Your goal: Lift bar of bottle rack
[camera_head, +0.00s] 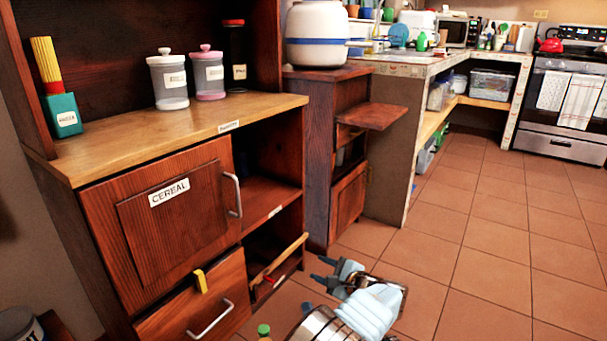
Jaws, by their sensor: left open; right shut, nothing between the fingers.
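The bar (280,259) is a light wooden rod slanting across the front of the low open compartment, the bottle rack (262,242), at the right of the cabinet. The rack's inside is dark, and I cannot make out bottles in it. My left gripper (323,270) is open and empty, low over the floor to the right of the bar. Its dark fingers point left toward the bar and appear apart from it. My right gripper (307,306) is lower, shut and empty, mostly hidden by my arm parts; only a small dark tip shows.
The cereal door (165,225) and a drawer (195,308) with a yellow clip (201,281) are left of the rack. A green-capped bottle (264,331) shows at the bottom edge. A narrow cabinet (318,150) stands behind. The tiled floor (480,250) at right is clear.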

